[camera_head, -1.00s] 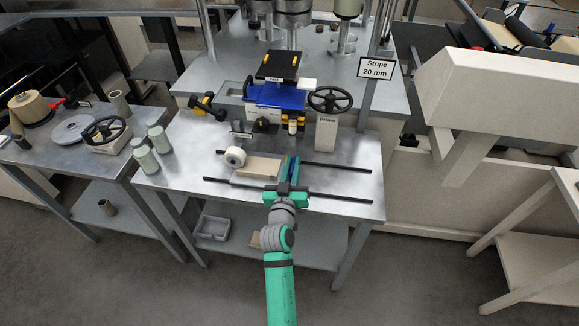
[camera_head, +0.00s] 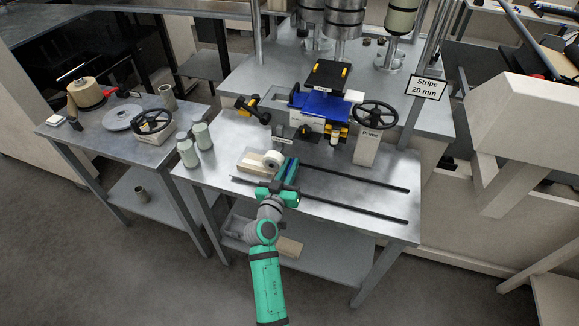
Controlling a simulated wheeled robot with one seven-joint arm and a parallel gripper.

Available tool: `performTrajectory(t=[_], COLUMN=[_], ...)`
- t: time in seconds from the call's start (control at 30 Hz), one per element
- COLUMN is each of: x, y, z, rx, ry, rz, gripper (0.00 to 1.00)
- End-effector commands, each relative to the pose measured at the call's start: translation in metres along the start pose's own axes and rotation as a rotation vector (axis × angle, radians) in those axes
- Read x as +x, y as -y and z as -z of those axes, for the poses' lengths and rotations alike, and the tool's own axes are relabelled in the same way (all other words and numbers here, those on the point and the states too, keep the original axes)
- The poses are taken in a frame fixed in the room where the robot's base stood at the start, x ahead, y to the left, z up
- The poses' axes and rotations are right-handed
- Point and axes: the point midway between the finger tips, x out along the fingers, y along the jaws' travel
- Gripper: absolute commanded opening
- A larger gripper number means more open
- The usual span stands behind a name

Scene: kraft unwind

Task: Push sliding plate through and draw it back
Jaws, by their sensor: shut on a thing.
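The sliding plate is a pale wood-coloured slab (camera_head: 248,163) lying at the left end of two dark rails on the table. A white roll (camera_head: 272,159) stands over its right part, and the plate shows to the left of the roll. My gripper (camera_head: 285,172) is at the plate's right end, close beside the roll, and is shut on the plate. The gripped edge is hidden by the green fingers and the roll.
The rails (camera_head: 360,180) run bare to the right across the steel table. Behind stand a blue unit (camera_head: 322,103), a handwheel (camera_head: 374,115) on a post and a yellow-black tool (camera_head: 252,107). Several grey-green cylinders (camera_head: 187,152) stand at the left.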

Motion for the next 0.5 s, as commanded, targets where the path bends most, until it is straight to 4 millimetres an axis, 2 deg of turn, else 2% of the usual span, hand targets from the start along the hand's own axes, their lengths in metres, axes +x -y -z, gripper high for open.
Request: performTrajectory(t=[0.17,0.2,0.23,0.27,0.5], x=[0.0003,0.0003,0.0003,0.0003,-0.0003], y=[-0.0007,-0.0007,-0.0008,-0.0008,0.0005], z=[0.0006,0.0005,0.0005,0.0005,0.0003], rx=[-0.001,-0.001,-0.001,-0.001,0.000], ry=[-0.001,-0.001,-0.001,-0.001,-0.001], rz=[-0.001,-0.001,-0.001,-0.001,0.001], gripper=[0.00,0.20,0.27,0.29,0.29])
